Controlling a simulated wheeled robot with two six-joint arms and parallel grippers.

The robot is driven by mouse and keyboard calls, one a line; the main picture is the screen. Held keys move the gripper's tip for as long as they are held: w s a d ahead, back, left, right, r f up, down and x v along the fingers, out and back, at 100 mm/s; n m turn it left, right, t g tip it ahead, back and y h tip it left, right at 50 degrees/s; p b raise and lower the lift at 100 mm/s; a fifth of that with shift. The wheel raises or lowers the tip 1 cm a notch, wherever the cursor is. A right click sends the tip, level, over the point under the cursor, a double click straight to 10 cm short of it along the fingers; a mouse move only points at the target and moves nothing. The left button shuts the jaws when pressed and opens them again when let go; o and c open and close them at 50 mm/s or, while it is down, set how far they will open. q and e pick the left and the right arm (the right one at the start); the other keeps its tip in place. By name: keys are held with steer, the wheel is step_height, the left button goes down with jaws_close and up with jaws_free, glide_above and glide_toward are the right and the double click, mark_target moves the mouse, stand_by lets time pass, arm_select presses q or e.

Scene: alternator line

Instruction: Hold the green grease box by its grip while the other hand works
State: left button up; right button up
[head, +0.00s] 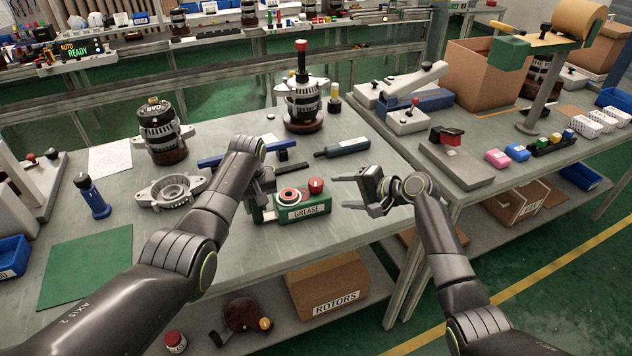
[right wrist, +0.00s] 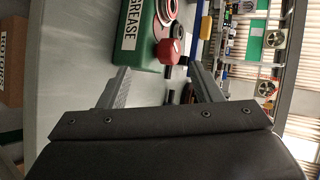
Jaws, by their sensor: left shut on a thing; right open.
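The green grease box (head: 309,211), labelled GREASE, is at the table's front edge in the head view. On its top are a red-rimmed round opening (head: 289,195) and a red knob (head: 316,185). My left gripper (head: 262,195) is shut at the box's left end; the grip itself is hidden by the gripper and arm. My right gripper (head: 339,191) is open and empty, just right of the box with its fingers towards it. In the right wrist view the box (right wrist: 132,35) and red knob (right wrist: 169,51) show beyond the open fingers.
Behind the box lie a blue bar (head: 222,158) and a dark blue tool (head: 343,148). Alternators (head: 163,133) (head: 303,98) stand further back. A green mat (head: 88,262) lies at front left.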

mark_target(318, 182)
steer(key=w+a+n+t, duration=0.1)
steer(key=w+a+n, duration=0.1)
steer(key=n, duration=0.3)
steer(key=w+a+f+n+t+h, duration=0.1)
steer(key=w+a+n, duration=0.1)
steer(key=n, duration=0.3)
steer(key=w+a+f+n+t+h, duration=0.1)
steer(key=w+a+n, duration=0.1)
steer(key=n, duration=0.3)
steer(key=shift+w+a+f, duration=0.15)
steer(key=shift+w+a, duration=0.15)
steer(key=shift+a, duration=0.25)
stand_by(0.5)
steer(key=c, duration=1)
